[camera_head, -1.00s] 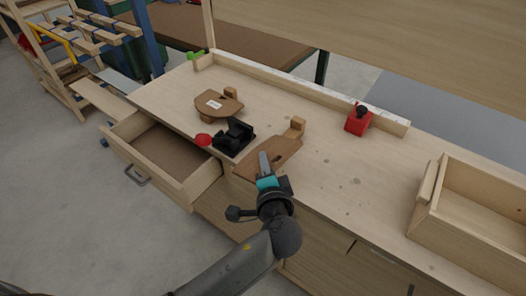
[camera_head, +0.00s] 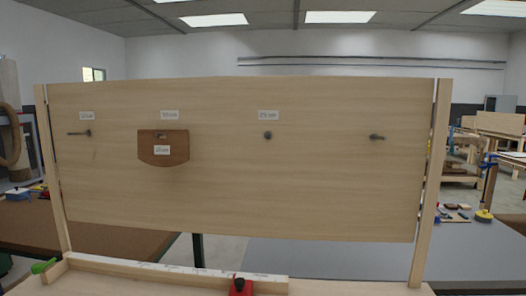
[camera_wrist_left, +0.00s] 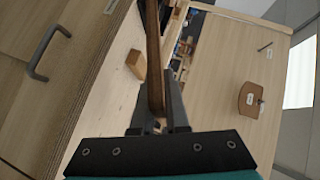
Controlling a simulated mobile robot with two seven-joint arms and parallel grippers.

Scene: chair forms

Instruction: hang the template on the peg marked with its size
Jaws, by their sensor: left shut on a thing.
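In the wrist view my left gripper (camera_wrist_left: 157,112) is shut on a thin brown template (camera_wrist_left: 154,55), seen edge-on, with a wooden block (camera_wrist_left: 135,64) beside it. Its size label is not visible. In the head view the upright peg board (camera_head: 230,200) carries a left peg (camera_head: 80,133), a third peg (camera_head: 268,135) and a right peg (camera_head: 376,137). Small labels sit above the first three positions; their print is too small to read surely. A brown template (camera_head: 163,153) with a rounded lower edge hangs at the second position. My right gripper is not in view.
A red block with a black knob (camera_head: 240,287) stands on the bench below the board. Wooden posts (camera_head: 425,190) frame the board's sides. A drawer handle (camera_wrist_left: 46,52) shows in the wrist view. The space before the board looks clear.

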